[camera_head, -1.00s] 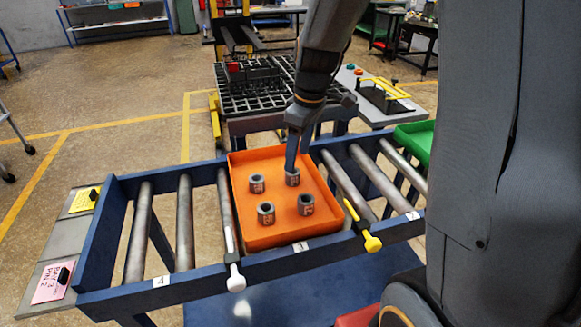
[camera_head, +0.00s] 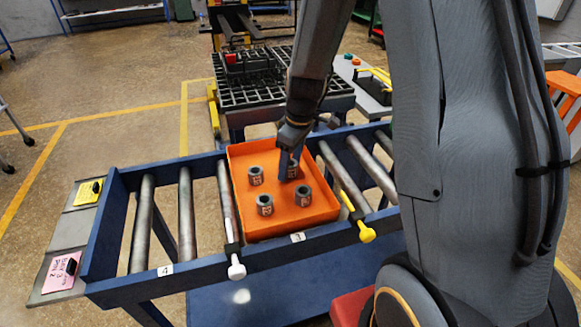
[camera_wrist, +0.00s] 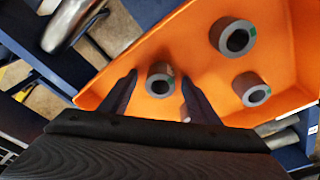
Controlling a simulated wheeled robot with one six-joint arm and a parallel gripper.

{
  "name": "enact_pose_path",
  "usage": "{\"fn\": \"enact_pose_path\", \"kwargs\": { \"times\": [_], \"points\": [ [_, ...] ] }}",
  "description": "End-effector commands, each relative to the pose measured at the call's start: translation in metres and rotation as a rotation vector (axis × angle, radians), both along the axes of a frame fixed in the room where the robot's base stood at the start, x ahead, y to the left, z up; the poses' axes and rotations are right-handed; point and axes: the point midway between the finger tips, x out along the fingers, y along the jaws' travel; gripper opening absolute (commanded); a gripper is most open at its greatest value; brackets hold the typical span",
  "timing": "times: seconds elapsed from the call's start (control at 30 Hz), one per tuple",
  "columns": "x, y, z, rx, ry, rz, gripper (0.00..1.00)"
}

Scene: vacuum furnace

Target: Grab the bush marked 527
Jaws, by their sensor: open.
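Several grey ring-shaped bushes with small marks stand upright in an orange tray (camera_head: 280,222). In the head view there is a back-left bush (camera_head: 256,176), a front-left bush (camera_head: 265,205), a front-right bush (camera_head: 303,196) and a back-right bush (camera_head: 293,171), partly hidden by my fingers. I cannot read 527 on any of them. My gripper (camera_head: 288,172) points down at the back-right bush. In the wrist view its open fingers (camera_wrist: 158,78) stand either side of one bush (camera_wrist: 160,86), with a gap visible on both sides. Two other bushes show to its right.
The tray sits on a blue roller conveyor (camera_head: 200,268). A white-tipped lever (camera_head: 236,268) and a yellow lever (camera_head: 364,232) flank it. A black grid-topped table (camera_head: 255,92) is behind. Pink (camera_head: 62,270) and yellow (camera_head: 87,192) cards lie at the left end.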

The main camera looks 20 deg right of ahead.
Motion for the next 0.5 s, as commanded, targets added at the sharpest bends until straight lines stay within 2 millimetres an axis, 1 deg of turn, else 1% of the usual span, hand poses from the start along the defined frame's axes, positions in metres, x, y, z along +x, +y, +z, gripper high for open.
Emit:
{"fn": "enact_pose_path", "kwargs": {
  "times": [0.17,0.27,0.4,0.5],
  "points": [
    [0.0001,-0.0001,-0.0001,0.0,0.0,0.0,0.56],
    [-0.0001,-0.0001,-0.0001,0.0,0.0,0.0,0.41],
    [-0.0001,-0.0001,-0.0001,0.0,0.0,0.0,0.17],
    [0.0003,-0.0002,0.0002,0.0,0.0,0.0,0.03]
  ]
}}
